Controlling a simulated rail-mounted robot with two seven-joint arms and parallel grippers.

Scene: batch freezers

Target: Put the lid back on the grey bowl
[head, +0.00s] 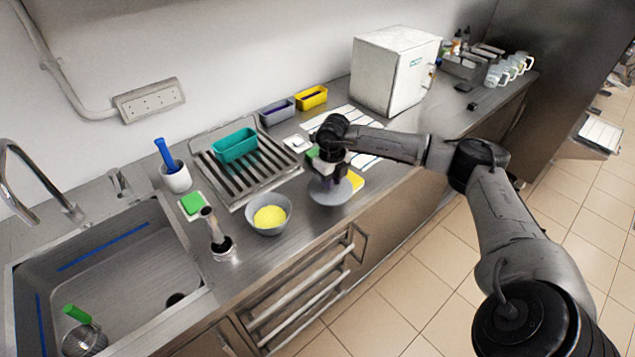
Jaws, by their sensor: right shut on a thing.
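The grey bowl (281,226) stands uncovered on the steel counter, with yellow contents showing inside. My right gripper (331,175) is to the right of the bowl, pointing down. It is shut on the grey round lid (325,194), which is apart from the bowl. The gripper hides part of the lid's top, and I cannot tell how far the lid is above the counter. My left gripper is not in view.
A drainer tray (229,186) with a teal container (234,146) is behind the bowl. A dark-handled tool (216,236) stands between the bowl and the sink (120,265). A white box (388,75) stands farther back.

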